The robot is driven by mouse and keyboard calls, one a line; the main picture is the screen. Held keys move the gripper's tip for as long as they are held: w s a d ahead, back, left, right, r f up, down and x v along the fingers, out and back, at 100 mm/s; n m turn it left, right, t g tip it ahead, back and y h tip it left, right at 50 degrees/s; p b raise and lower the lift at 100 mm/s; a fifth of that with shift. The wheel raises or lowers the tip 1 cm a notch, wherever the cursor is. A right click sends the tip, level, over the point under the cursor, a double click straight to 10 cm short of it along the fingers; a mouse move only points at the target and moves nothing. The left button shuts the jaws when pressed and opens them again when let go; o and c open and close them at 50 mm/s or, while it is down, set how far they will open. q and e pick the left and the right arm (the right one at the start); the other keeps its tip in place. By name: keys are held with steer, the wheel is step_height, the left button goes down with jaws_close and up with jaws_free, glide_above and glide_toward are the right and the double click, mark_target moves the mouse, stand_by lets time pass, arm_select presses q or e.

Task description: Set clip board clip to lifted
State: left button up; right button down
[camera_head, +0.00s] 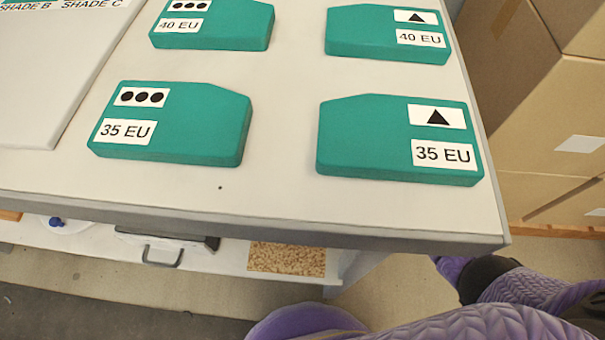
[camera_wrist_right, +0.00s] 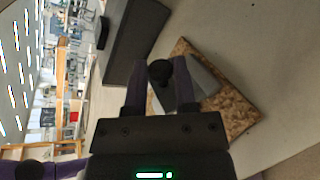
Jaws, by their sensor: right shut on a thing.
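The clip board is a brown, speckled board that shows in the right wrist view (camera_wrist_right: 232,112), with a grey metal clip (camera_wrist_right: 203,82) on it. In the head view, part of the board (camera_head: 287,259) shows on the low shelf under the table edge; its clip is hidden there. My right gripper (camera_wrist_right: 160,78) is at the clip, its two fingers shut on a round black knob (camera_wrist_right: 160,70) beside the grey plate. I cannot tell how far the clip is raised. My right gripper is hidden in the head view. My left gripper is in neither view.
The tabletop (camera_head: 270,205) overhangs the shelf and carries several green blocks (camera_head: 172,122). Cardboard boxes (camera_head: 548,115) stand at the right.

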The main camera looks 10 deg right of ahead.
steer(key=shift+w+d+m+g, duration=0.15)
steer(key=shift+w+m+g, duration=0.2)
steer(key=shift+m, duration=0.35)
steer(key=shift+w, duration=0.1)
steer(key=shift+c, duration=2.1)
jaws_free()
steer(key=p+v, duration=0.3)
steer(key=v, duration=0.7)
steer(key=shift+p, duration=0.35)
steer(key=shift+f, duration=0.2)
